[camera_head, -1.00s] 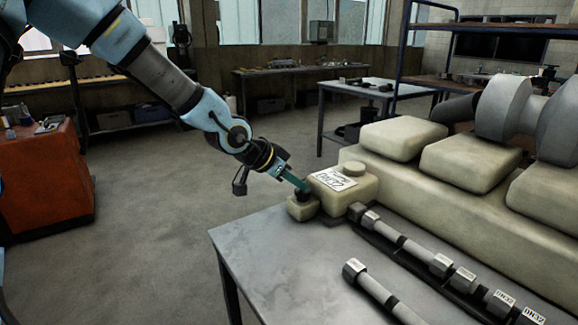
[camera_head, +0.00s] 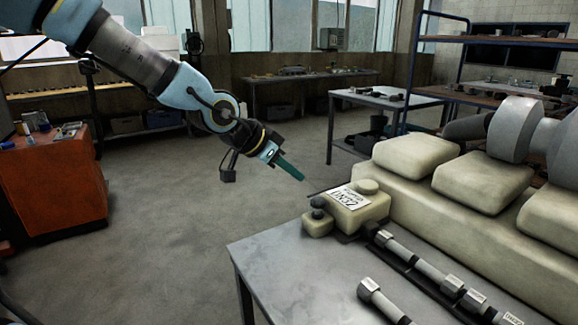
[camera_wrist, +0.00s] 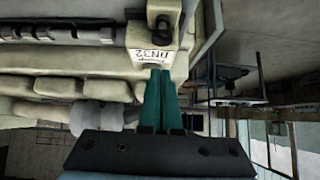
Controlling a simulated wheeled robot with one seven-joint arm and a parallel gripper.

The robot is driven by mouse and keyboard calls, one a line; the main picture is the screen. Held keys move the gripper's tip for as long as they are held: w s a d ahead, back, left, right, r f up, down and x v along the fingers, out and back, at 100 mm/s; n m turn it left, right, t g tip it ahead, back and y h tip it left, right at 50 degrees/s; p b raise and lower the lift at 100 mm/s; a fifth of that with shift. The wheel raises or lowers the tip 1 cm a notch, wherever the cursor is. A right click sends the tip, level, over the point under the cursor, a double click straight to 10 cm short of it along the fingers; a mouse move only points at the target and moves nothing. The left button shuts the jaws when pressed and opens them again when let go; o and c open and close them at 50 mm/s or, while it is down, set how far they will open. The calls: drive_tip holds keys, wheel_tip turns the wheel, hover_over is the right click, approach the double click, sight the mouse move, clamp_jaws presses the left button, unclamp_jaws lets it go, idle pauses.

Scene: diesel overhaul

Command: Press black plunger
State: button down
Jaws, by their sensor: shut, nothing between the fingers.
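The black plunger (camera_head: 318,203) is a small dark knob standing upright on a low cream block (camera_head: 317,223) at the table's left back corner. It joins a cream pump housing (camera_head: 362,212) with a white printed label. My gripper (camera_head: 302,178), with green fingers, is shut and empty. Its tips are in the air, above and to the left of the plunger, apart from it. In the wrist view the shut fingers (camera_wrist: 160,74) point at the labelled housing (camera_wrist: 150,38). A dark round part shows near the top there; I cannot tell whether it is the plunger.
An orange cabinet (camera_head: 55,185) stands at the left. Open floor lies left of the table.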

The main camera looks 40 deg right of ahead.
drive_tip(key=shift+v, duration=0.8)
drive_tip(key=shift+f, duration=0.1)
drive_tip(key=w+a+f+n+t+y, duration=0.1)
drive_tip(key=w+a+f+n+y, duration=0.3)
drive_tip(key=a, duration=0.5)
drive_tip(key=w+a+f+n+t+y, duration=0.1)
drive_tip(key=w+a+f+n+y, duration=0.3)
drive_tip(key=a, duration=0.6)
drive_tip(key=s+a+n, duration=0.1)
drive_tip(key=a+n, duration=0.3)
drive_tip(key=a, duration=0.7)
drive_tip(key=s+a+r+n+y, duration=0.1)
drive_tip(key=a+n, duration=0.4)
drive_tip(key=a, duration=0.7)
drive_tip(key=shift+s+n, duration=0.3)
drive_tip(key=shift+s, duration=0.55)
drive_tip(key=shift+r, duration=0.15)
